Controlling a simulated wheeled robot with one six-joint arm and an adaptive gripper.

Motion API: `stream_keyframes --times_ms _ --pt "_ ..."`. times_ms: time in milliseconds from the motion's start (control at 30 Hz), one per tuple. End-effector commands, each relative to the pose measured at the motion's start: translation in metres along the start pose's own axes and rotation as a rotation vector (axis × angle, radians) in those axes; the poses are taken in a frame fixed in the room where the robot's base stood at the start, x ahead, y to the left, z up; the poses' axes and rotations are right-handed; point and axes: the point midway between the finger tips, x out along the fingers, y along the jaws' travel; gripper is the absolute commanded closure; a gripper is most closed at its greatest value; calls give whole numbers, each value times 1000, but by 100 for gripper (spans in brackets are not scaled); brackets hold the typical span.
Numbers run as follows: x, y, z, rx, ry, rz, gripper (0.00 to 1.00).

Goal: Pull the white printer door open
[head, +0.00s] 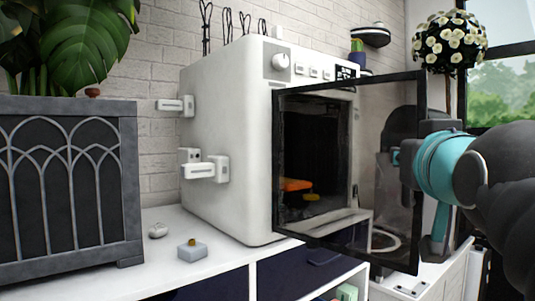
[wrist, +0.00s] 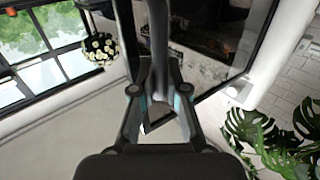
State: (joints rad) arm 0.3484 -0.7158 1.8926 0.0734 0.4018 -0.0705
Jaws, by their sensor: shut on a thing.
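The white printer (head: 225,130) stands on the white worktop with its front facing right. Its door (head: 349,90) has a black frame and a see-through pane. The door stands partly open, with its left edge by the printer and its right edge swung out. My gripper (head: 408,170) is at the door's right edge, and the arm comes in from the right. In the wrist view my gripper (wrist: 160,95) is shut on the dark door handle (wrist: 159,45). The fingers partly hide the handle. An orange part shows inside the printer through the pane.
A dark cabinet (head: 60,190) with a plant above it stands at the left. A small grey-blue block (head: 193,250) and a pale lump (head: 158,230) lie on the worktop (head: 165,273). A flowering plant (head: 450,40) stands at the right by the window.

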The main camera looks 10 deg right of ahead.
Motion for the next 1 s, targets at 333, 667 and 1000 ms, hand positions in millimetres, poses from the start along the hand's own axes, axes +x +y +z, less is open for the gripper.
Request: stream_keyframes --times_ms 333,667,1000 --pt "-4 -2 -11 -2 24 -6 62" --pt "-4 1 -11 -2 25 4 62" --pt "-30 1 -10 -2 25 4 62"
